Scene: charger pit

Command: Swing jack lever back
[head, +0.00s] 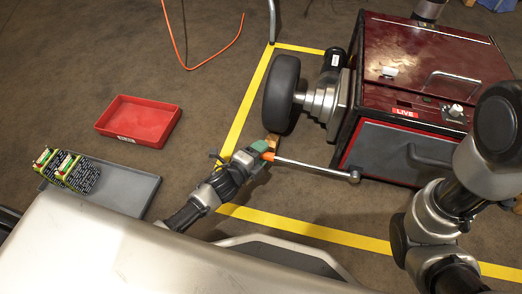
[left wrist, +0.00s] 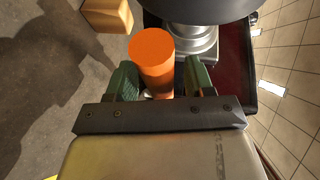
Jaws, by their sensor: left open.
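The jack lever (head: 312,167) is a silver rod with an orange grip. It sticks out to the left from a pivot at the lower front corner of the dark red machine (head: 420,60). My left gripper (head: 264,150) is at the lever's orange end, with green finger pads. In the left wrist view the orange grip (left wrist: 152,60) stands between the two open fingers (left wrist: 160,85), with a gap visible at least on the left. My right arm shows at the right of the head view, but its gripper is out of view.
A black wheel (head: 281,94) on a stepped metal hub is just beyond my left gripper, with a wooden block (left wrist: 108,14) beside it. Yellow floor tape (head: 246,105) borders the area. A red tray (head: 138,121) and a grey tray (head: 135,190) with circuit boards lie left.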

